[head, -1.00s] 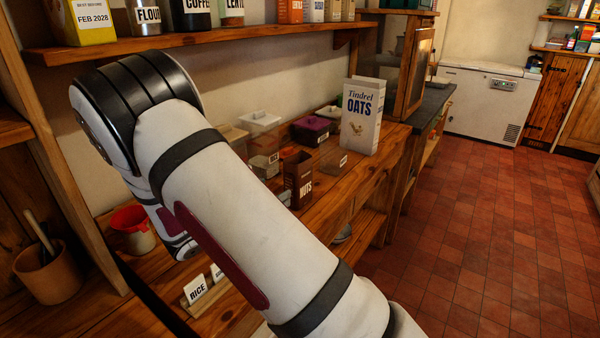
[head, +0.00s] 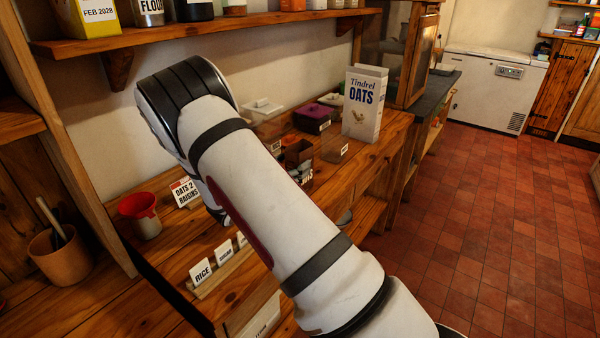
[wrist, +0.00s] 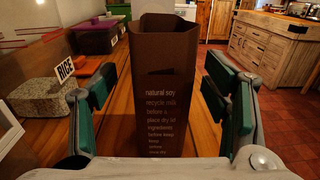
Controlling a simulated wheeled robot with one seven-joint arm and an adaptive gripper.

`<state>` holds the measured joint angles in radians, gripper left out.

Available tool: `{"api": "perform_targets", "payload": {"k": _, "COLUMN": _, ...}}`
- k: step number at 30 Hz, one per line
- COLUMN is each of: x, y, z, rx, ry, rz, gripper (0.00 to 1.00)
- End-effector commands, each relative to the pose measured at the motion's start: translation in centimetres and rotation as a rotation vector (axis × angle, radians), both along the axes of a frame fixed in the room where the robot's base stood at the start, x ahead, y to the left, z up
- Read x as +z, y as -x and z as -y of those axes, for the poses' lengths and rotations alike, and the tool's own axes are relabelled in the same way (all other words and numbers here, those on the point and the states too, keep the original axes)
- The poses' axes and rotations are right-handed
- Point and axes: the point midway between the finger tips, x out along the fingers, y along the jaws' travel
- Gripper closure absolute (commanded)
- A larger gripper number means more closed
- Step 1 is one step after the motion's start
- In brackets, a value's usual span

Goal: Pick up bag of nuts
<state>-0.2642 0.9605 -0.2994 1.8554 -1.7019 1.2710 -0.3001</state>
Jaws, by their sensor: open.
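The bag of nuts (head: 298,157) is a dark brown, open-topped bag on the wooden counter. In the head view my arm hides part of it and of its white lettering. In the wrist view the brown bag (wrist: 164,75) stands upright, its back panel of small print facing me. My gripper (wrist: 165,112) is open, with one teal-padded finger on each side of the bag.
A white oats box (head: 364,103) stands beyond the bag, with a purple-lidded box (head: 313,118) to its left. A red-rimmed pot (head: 140,214) is farther left. Red floor is clear at right.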

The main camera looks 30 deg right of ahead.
Motion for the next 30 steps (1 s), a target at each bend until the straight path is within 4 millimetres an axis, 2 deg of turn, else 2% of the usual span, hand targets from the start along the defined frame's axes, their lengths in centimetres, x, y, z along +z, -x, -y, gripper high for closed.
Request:
{"api": "perform_targets", "payload": {"k": 1, "x": 0.2, "y": 0.0, "z": 0.9, "rx": -0.005, "ry": 0.000, "rz": 0.000, "gripper": 0.31}}
{"api": "perform_targets", "payload": {"k": 6, "x": 0.2, "y": -0.7, "z": 3.0, "rx": -0.003, "ry": -0.001, "rz": 0.000, "gripper": 0.31}}
{"api": "perform_targets", "payload": {"k": 16, "x": 0.2, "y": -1.0, "z": 3.7, "rx": -0.001, "ry": -0.001, "rz": 0.000, "gripper": 0.31}}
{"api": "perform_targets", "payload": {"k": 17, "x": 0.2, "y": -1.0, "z": 3.7, "rx": -0.001, "ry": -0.001, "rz": 0.000, "gripper": 0.35}}
{"api": "perform_targets", "payload": {"k": 21, "x": 0.2, "y": -1.0, "z": 3.7, "rx": -0.001, "ry": -0.001, "rz": 0.000, "gripper": 0.67}}
{"api": "perform_targets", "payload": {"k": 24, "x": 0.2, "y": -1.0, "z": 3.6, "rx": -0.001, "ry": -0.001, "rz": 0.000, "gripper": 0.87}}
{"api": "perform_targets", "payload": {"k": 30, "x": 0.2, "y": -1.0, "z": 3.6, "rx": -0.001, "ry": 0.000, "rz": 0.000, "gripper": 0.87}}
